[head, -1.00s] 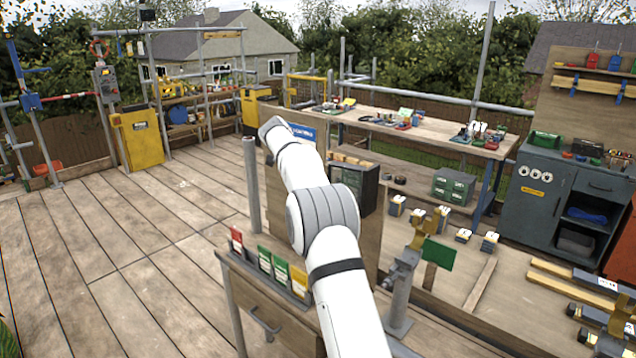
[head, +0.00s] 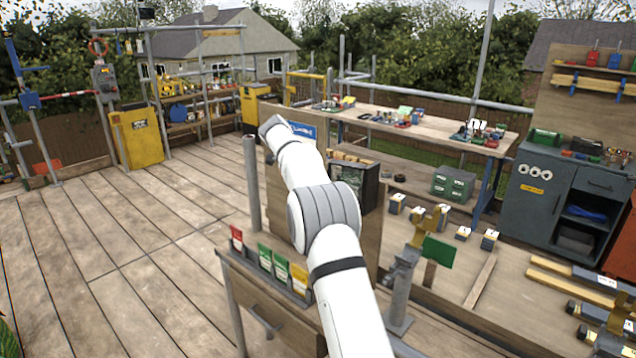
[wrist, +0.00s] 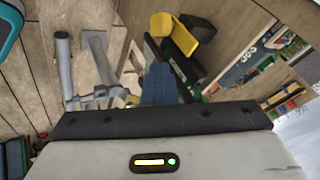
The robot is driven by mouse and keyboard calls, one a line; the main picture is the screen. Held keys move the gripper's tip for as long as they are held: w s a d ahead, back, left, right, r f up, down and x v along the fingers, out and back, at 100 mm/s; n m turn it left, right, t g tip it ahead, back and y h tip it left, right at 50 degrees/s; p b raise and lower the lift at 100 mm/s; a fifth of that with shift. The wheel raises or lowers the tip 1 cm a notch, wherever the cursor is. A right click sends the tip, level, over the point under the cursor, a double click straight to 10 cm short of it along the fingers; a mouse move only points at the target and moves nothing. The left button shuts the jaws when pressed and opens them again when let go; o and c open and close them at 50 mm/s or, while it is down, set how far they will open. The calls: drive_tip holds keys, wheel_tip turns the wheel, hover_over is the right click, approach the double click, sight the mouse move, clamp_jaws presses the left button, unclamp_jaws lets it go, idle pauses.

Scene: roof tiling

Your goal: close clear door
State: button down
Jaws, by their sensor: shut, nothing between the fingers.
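A thin dark upright edge lies close beyond the fingertips there; contact cannot be told. In the head view my gripper is hidden behind my arm.
A wooden board stands behind my arm. A grey post (head: 252,185) is to its left. Green, red and yellow packets (head: 280,267) line the near bench edge. A clamp stand with a green flag (head: 438,252) is at right. The deck at left is clear.

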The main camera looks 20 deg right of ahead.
drive_tip(key=shift+s+d+f, duration=0.15)
drive_tip(key=shift+d+f, duration=0.05)
drive_tip(key=shift+d, duration=0.1)
idle(0.4)
